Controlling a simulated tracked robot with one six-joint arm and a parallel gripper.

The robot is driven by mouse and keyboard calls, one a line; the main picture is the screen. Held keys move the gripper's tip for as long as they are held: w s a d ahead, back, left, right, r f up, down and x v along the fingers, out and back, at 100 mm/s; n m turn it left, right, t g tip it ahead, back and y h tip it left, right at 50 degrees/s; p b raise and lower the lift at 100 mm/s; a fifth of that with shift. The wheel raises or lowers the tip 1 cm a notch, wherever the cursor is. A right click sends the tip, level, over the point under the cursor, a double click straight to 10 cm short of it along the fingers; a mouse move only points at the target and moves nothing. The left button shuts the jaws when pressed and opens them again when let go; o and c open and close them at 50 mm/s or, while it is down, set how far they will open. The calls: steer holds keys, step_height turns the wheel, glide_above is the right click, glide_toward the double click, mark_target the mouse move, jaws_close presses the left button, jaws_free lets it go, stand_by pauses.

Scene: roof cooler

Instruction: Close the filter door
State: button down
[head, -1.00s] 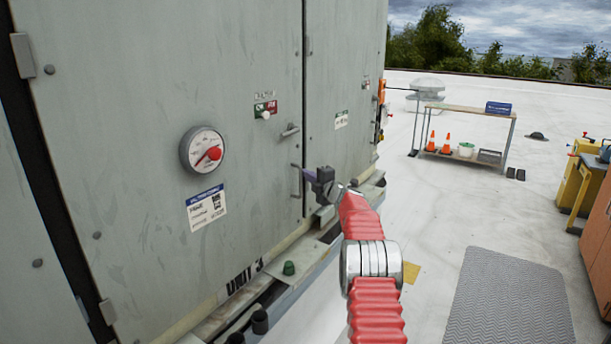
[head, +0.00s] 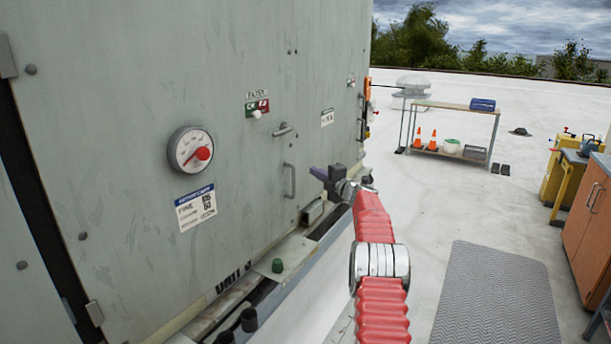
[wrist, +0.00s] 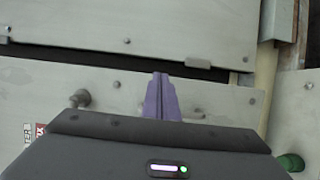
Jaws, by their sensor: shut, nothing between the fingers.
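The filter door is the large grey panel (head: 110,130) with a round gauge (head: 191,149) in the head view. It carries a latch (head: 282,130) and an upright handle (head: 289,181) near its right side. My gripper (head: 318,172) is shut and empty, just right of the handle. In the wrist view its purple fingers (wrist: 160,80) point at the door's edge, by a dark gap (wrist: 110,58) between two panels. The latch also shows there (wrist: 80,98). I cannot tell whether the fingers touch the door.
A base ledge with a green cap (head: 277,265) and dark fittings runs below the door. A grey mat (head: 497,295) lies at right, with an orange cabinet (head: 586,215) beyond it. A bench (head: 447,112) with cones stands behind.

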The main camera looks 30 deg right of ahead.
steer(key=shift+s+d, duration=0.35)
steer(key=shift+d, duration=0.4)
steer(key=shift+r, duration=0.1)
steer(key=a+r+m+h, duration=0.2)
steer(key=a+r+m, duration=0.15)
steer(key=r, duration=0.35)
steer(key=a+r+m+h, duration=0.2)
steer(key=a+r+m, duration=0.1)
steer(key=a+r, duration=0.3)
steer(key=s+a+r+m+g+h, duration=0.2)
steer(key=s+a+r+m+g, duration=0.35)
steer(key=s+a, duration=0.6)
steer(key=s+a+f+m+g+y, duration=0.2)
steer(key=s+a+f, duration=0.5)
steer(key=s+a, duration=0.3)
steer(key=s+a+f+m+g+y, duration=0.1)
steer(key=s+a+f, duration=0.5)
steer(key=s, duration=1.3)
steer(key=s+a+f+m+g+y, duration=0.2)
steer(key=s+a+f, duration=0.5)
steer(key=s+a, duration=0.7)
steer(key=shift+s+a+f+m+g+y, duration=0.15)
steer(key=shift+s+f+m+g+y, duration=0.15)
steer(key=shift+s+m+g, duration=0.45)
